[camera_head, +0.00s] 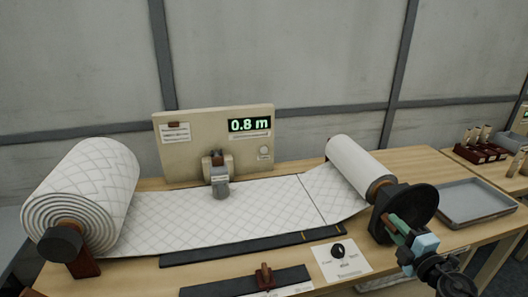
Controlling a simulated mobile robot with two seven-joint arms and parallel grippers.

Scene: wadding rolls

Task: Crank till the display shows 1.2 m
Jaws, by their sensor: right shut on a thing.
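The display (249,125) on the beige panel (212,175) reads 0.8 m in green digits. The large quilted wadding roll (85,190) stands at the left, and its sheet (255,208) runs flat across the table to the smaller take-up roll (352,168). A dark round crank disc (418,203) sits at the near end of the take-up roll, with a green crank handle (397,226). My right gripper (418,243) is shut on the handle at the lower right and partly hides it. My left gripper is not in view.
A counter wheel unit (218,178) rests over the sheet. Dark strips (250,245) and a card with a black knob (339,260) lie along the front of the table. A grey tray (474,202) stands to the right of the crank.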

